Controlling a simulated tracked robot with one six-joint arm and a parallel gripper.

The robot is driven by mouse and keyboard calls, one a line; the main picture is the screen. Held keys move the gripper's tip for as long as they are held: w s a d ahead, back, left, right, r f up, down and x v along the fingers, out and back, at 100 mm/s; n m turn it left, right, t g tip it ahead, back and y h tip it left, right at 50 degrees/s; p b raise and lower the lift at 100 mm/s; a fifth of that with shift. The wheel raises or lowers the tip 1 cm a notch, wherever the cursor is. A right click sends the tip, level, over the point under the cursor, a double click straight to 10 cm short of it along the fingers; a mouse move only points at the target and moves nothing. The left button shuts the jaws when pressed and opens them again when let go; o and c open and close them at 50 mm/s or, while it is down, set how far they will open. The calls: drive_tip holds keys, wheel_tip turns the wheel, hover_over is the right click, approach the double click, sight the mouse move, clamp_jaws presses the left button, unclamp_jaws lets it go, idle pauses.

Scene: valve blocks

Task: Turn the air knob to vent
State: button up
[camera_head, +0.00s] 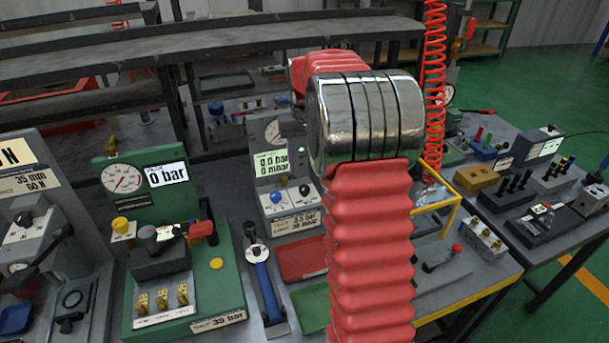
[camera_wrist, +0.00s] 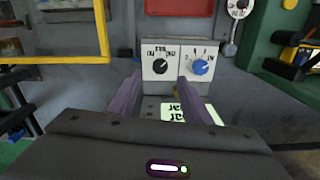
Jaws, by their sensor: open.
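The grey test station (camera_head: 284,142) has displays reading 0.0 bar and 0 mbar. Its white control panel (camera_wrist: 181,82) carries a black knob (camera_wrist: 160,66) and a blue knob (camera_wrist: 200,67). In the head view the blue knob (camera_head: 277,197) is left and the black knob (camera_head: 304,190) right; the wrist view shows them reversed and the lettering upside down. The labels are too small to tell which is the air knob. My gripper (camera_wrist: 160,77) is open and empty, with the black knob appearing between its fingertips. I cannot tell the remaining gap. The head view does not show my gripper.
A green station (camera_head: 145,203) with a gauge and a 0 bar display stands left. A blue-handled tool (camera_head: 266,290) and a red tray (camera_head: 300,258) lie near the grey station. A yellow frame (camera_head: 447,200) stands right; it also shows in the wrist view (camera_wrist: 101,30).

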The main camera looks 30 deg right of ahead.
wheel_tip(320, 180, up, 6)
idle(0.8)
drive_tip(key=s+a+n+t, duration=0.4)
drive_tip(key=s+a+t, duration=0.1)
drive_tip(key=s+a, duration=2)
drive_tip(key=shift+s+a+r+t, duration=0.2)
drive_tip(key=shift+s+a+t, duration=0.15)
drive_tip(key=shift+s, duration=0.3)
drive_tip(key=shift+c, duration=0.7)
